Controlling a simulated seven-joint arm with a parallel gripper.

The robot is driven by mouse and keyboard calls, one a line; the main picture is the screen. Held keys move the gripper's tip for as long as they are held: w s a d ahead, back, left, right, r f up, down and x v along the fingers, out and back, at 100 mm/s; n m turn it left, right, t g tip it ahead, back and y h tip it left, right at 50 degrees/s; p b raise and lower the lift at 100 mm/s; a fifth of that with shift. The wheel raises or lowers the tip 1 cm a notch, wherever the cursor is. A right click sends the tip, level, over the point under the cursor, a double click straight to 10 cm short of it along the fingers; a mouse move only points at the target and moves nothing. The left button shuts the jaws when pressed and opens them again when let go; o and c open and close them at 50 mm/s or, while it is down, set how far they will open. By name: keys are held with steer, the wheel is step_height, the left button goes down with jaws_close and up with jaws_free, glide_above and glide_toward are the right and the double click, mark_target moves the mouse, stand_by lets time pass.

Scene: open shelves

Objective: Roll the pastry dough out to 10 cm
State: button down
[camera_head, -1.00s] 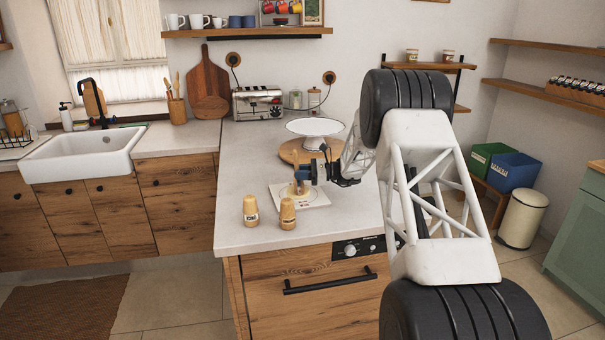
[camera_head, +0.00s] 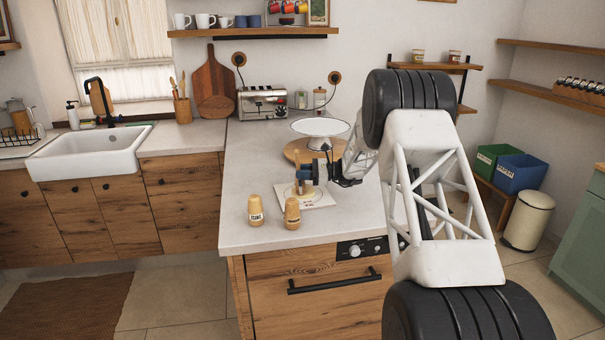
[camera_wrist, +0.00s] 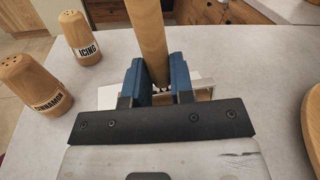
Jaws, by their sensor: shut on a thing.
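My gripper (camera_head: 308,178) is over the counter, at the pale board (camera_head: 322,196) with a round outline on it. In the wrist view its two blue fingers (camera_wrist: 158,82) are closed on a wooden rolling pin (camera_wrist: 149,38), which stands out beyond them. The pin (camera_head: 298,166) looks small and roughly upright in the head view. In the wrist view a light edge of the board (camera_wrist: 108,97) shows behind the fingers. I cannot clearly make out the dough, as the gripper and pin cover much of the board.
Two wooden shakers, labelled icing (camera_wrist: 80,38) and cinnamon (camera_wrist: 35,84), stand left of my gripper. A white cake stand (camera_head: 320,128) on a round wooden board (camera_head: 297,157) stands behind it. A toaster (camera_head: 262,103) is at the wall. The counter's left part (camera_head: 245,160) is clear.

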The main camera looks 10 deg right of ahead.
steer(key=shift+a, duration=0.2)
steer(key=shift+w+a+f, duration=0.1)
steer(key=shift+a, duration=0.25)
steer(key=shift+d, duration=0.55)
stand_by(0.4)
steer(key=shift+d, duration=0.15)
steer(key=shift+s+d+f, duration=0.1)
steer(key=shift+s+d, duration=0.1)
steer(key=shift+d, duration=0.25)
